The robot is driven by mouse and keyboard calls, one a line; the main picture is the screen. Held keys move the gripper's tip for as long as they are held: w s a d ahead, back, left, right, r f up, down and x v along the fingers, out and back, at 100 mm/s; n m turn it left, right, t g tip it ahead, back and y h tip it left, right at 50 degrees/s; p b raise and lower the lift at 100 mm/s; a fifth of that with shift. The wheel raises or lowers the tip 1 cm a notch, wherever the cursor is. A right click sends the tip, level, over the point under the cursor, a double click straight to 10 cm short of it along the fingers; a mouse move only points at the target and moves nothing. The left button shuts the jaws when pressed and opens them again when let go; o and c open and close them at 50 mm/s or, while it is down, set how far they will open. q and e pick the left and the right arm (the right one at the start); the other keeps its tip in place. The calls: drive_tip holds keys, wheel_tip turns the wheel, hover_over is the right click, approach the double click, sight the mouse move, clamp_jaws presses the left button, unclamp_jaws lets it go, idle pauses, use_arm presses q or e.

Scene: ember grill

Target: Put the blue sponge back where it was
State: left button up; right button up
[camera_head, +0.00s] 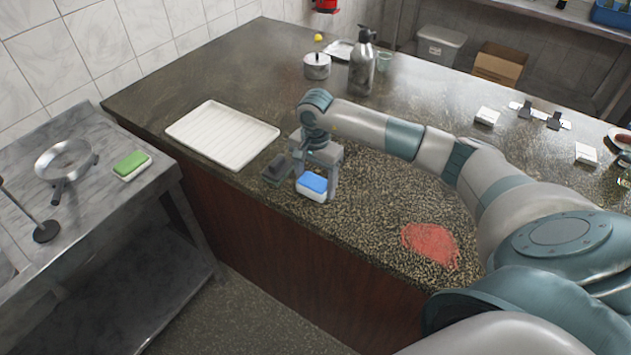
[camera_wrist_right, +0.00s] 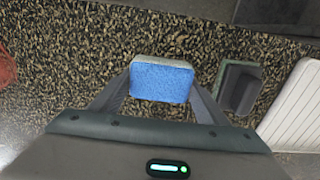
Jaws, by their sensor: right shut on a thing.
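The blue sponge (camera_head: 313,183) has a blue face on top and a white body. It is at the front part of the counter, between the fingers of my right gripper (camera_head: 318,180). In the right wrist view the blue sponge (camera_wrist_right: 161,80) sits between the two fingertips of the right gripper (camera_wrist_right: 162,88), which is shut on it. I cannot tell whether its underside touches the counter. A dark grey block (camera_head: 278,169) lies just left of it and also shows in the right wrist view (camera_wrist_right: 237,86). My left gripper is not in view.
A white ribbed tray (camera_head: 222,133) lies left of the gripper. A red patch (camera_head: 430,245) is on the counter to the right. A green sponge (camera_head: 131,165) lies on the metal side table (camera_head: 75,225). A metal bottle (camera_head: 362,68) and lidded pot (camera_head: 317,67) stand farther back.

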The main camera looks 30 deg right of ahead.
sight(315, 179)
drive_tip(key=o, duration=1)
drive_tip(key=shift+r, duration=0.1)
drive_tip(key=shift+r+p, duration=0.15)
drive_tip(key=shift+p, duration=0.25)
drive_tip(key=shift+r+b, duration=3)
drive_tip(key=shift+r, duration=2.95)
